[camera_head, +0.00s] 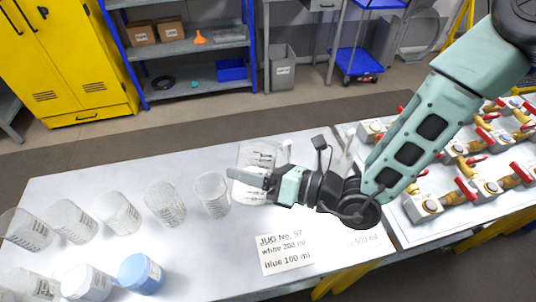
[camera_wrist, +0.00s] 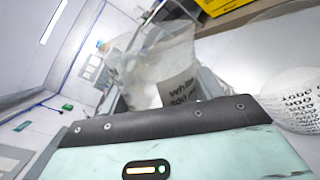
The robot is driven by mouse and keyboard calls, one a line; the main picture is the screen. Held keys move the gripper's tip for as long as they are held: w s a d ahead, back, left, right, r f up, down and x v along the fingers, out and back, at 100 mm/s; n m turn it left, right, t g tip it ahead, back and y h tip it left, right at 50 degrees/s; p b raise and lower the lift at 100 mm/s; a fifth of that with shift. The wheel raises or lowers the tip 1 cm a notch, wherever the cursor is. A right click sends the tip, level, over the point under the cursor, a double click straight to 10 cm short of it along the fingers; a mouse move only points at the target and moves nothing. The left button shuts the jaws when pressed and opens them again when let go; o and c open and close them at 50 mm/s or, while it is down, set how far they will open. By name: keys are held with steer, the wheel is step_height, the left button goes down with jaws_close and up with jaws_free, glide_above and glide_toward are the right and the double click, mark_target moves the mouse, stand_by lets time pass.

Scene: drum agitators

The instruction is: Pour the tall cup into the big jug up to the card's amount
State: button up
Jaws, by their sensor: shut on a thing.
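My gripper (camera_head: 252,180) is shut at the middle of the table, its fingers pointing left. A clear vessel (camera_head: 244,157) with dark scale marks shows at and behind the fingers; I cannot tell from this view whether it is held or is the big jug. In the wrist view, a translucent cup (camera_wrist: 165,62) with a label reading white and an amount is right in front of my gripper, between the jaws. Its fill level is unclear.
Several clear marked cups (camera_head: 164,204) stand along the left of the table. A white-filled cup (camera_head: 86,283) and a blue-filled cup (camera_head: 141,274) stand at the front left. Valves and pipes (camera_head: 470,180) fill the right bench. The table front centre is clear apart from the card.

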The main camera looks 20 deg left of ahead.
steer(key=shift+s+r+n, duration=0.1)
steer(key=shift+r+n, duration=0.05)
steer(key=shift+n, duration=0.15)
steer(key=s+f+n+b, duration=0.4)
steer(key=f+n+b, duration=0.3)
steer(key=f+b, duration=0.2)
steer(key=shift+f+y+b, duration=0.2)
steer(key=shift+y+b, duration=0.2)
steer(key=shift+d, duration=0.1)
